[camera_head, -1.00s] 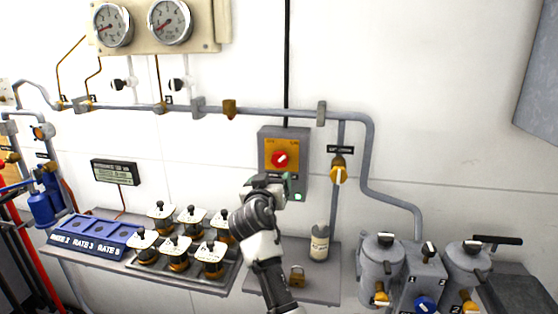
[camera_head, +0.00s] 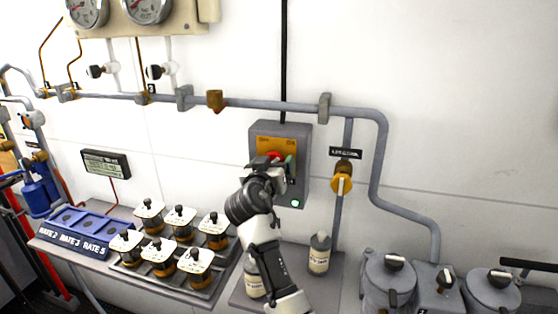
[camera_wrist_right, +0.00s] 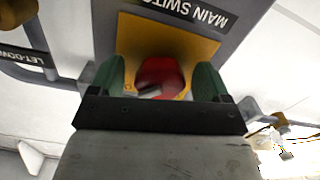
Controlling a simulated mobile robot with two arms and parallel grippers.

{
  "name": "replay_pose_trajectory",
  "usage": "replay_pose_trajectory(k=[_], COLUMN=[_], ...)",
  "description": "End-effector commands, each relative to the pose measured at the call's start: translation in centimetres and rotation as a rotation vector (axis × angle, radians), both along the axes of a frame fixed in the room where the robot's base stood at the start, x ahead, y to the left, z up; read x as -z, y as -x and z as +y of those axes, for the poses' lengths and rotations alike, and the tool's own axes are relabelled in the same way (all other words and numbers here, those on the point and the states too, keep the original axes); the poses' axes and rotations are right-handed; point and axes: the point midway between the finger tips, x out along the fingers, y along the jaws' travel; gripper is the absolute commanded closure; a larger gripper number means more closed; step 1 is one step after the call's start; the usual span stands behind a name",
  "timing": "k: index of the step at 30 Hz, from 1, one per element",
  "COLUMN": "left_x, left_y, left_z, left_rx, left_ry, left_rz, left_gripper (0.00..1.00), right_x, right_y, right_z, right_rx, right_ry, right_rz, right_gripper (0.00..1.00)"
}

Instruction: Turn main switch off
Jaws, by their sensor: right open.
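The main switch is a grey wall box (camera_head: 301,185) with an orange plate (camera_head: 268,144) and a red rotary knob (camera_head: 275,156). A green lamp (camera_head: 295,203) glows at its lower right. My right gripper (camera_head: 278,165) is in front of the knob and hides most of it in the head view. In the right wrist view the red knob (camera_wrist_right: 160,77) sits between the two open green fingers (camera_wrist_right: 161,80), and the label "MAIN SWITCH" shows upside down. I cannot tell whether the fingers touch the knob. My left gripper is out of view.
A yellow valve handle (camera_head: 342,181) is right of the box. Below are a shelf with bottles (camera_head: 319,254), several capped jars (camera_head: 163,256) and a blue rack (camera_head: 85,230). Grey canisters (camera_head: 388,280) stand at lower right. A grey pipe (camera_head: 265,104) runs above the box.

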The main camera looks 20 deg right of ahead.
Motion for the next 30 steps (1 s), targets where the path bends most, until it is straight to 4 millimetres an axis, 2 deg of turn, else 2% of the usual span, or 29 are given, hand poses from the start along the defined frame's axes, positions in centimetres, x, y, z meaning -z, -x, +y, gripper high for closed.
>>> replay_pose_trajectory(k=[8,15,18,30], left_x=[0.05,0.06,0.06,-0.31], left_y=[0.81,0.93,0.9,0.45], left_z=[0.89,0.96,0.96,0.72], left_rx=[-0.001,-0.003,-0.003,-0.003], left_ry=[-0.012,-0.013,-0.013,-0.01], left_rz=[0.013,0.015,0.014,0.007], left_gripper=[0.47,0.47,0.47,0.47], right_x=[0.02,0.02,0.03,-0.05], right_y=[0.01,0.01,0.01,0.02], right_z=[0.08,0.06,0.05,-0.01], right_rx=[0.0,0.0,0.0,0.0], right_ry=[0.0,0.0,0.0,0.075], right_rz=[0.0,0.0,0.0,0.05], right_gripper=[0.22,0.59,0.72,0.72])
